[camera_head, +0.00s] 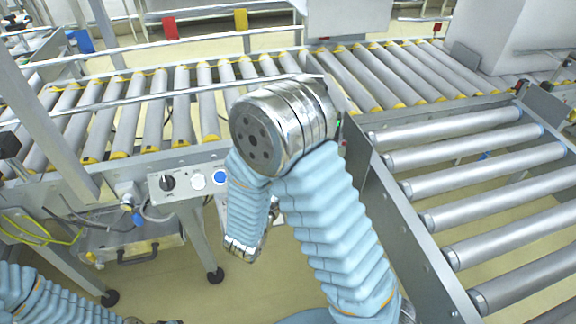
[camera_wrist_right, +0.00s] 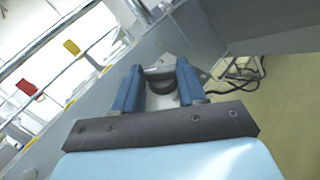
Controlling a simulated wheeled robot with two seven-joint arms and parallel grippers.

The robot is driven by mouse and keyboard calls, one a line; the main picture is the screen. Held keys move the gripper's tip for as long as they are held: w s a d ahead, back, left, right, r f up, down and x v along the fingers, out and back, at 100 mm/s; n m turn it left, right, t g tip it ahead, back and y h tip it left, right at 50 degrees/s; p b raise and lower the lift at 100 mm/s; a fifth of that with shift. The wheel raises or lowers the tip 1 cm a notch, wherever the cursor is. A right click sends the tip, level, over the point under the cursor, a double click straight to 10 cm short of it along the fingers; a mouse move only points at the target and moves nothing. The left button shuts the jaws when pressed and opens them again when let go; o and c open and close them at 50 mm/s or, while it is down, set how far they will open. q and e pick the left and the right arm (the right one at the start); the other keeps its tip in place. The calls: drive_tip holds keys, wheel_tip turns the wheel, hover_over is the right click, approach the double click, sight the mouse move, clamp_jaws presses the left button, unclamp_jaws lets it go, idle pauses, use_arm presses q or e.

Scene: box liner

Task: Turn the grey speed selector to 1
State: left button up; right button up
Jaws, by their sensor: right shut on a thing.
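My right gripper (camera_wrist_right: 158,84) shows in the right wrist view, its two blue fingers on either side of a dark grey round knob (camera_wrist_right: 160,86). It is shut on this knob, which sits on a light grey plate and looks like the grey speed selector. Its pointer and any numbers cannot be read. In the head view my right arm stands in the middle, and its bent links hide the gripper and this knob. My left gripper is not in view; only part of the left arm shows at the bottom left.
A control box (camera_head: 182,192) with a black knob (camera_head: 168,183), a white button (camera_head: 198,180) and a blue button (camera_head: 220,177) is left of my right arm. A roller conveyor (camera_head: 150,110) runs behind. Another conveyor (camera_head: 480,155) stands close on the right. Open floor lies below.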

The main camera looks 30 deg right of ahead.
idle(0.4)
drive_tip(key=o, duration=0.8)
drive_tip(key=b+v, duration=0.2)
drive_tip(key=v, duration=1.2)
drive_tip(key=shift+d+f, duration=0.1)
drive_tip(key=shift+d, duration=0.05)
